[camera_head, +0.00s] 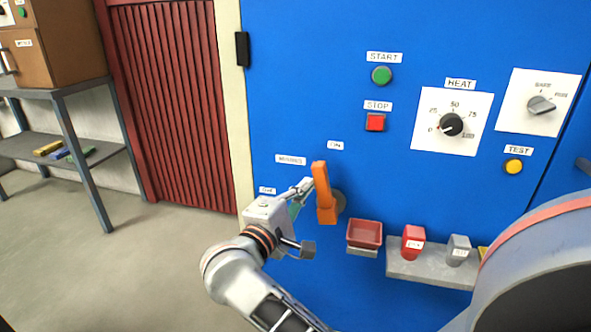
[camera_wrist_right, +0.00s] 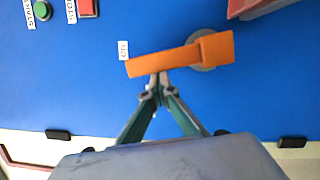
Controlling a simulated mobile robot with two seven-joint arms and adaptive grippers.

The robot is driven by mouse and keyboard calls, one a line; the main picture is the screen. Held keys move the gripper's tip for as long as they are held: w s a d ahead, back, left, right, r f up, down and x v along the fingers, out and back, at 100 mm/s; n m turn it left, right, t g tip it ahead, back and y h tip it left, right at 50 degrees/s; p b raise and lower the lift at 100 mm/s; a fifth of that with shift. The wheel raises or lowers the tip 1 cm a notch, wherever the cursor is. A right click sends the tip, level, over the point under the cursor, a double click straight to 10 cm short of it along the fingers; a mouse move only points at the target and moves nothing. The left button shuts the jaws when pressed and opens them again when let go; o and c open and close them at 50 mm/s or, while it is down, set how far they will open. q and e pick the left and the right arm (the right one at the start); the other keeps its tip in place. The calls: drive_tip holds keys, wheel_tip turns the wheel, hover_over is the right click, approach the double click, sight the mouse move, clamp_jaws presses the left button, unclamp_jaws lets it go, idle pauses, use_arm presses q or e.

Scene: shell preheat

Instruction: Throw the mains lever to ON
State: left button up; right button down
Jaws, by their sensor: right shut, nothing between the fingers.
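The orange mains lever (camera_head: 322,190) is mounted on the blue panel. Its handle points almost straight up, with its tip just below and slightly left of the ON label (camera_head: 335,145). In the right wrist view the lever (camera_wrist_right: 185,57) crosses the middle, its tip close to the ON label (camera_wrist_right: 123,50). My right gripper (camera_head: 306,185) is shut and empty at the left side of the handle. In the wrist view its closed fingertips (camera_wrist_right: 158,79) are at the handle's edge and appear to touch it. My left gripper is not in view.
The MAINS label (camera_head: 291,160) and another small label (camera_head: 267,190) are left of the lever. A red tray (camera_head: 364,234) and a grey shelf (camera_head: 430,270) with red and grey blocks project at lower right. START, STOP and HEAT controls are above right. Open floor lies left.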

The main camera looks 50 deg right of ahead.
drive_tip(key=shift+s+d+r, duration=0.2)
drive_tip(key=shift+s+r, duration=0.05)
drive_tip(key=shift+s, duration=0.2)
drive_tip(key=shift+s+d+r, duration=0.15)
drive_tip(key=shift+s+r, duration=0.05)
drive_tip(key=shift+s, duration=0.25)
drive_tip(key=shift+r, duration=0.1)
wheel_tip(320, 180, up, 10)
idle(0.6)
drive_tip(key=shift+w, duration=0.1)
idle(0.4)
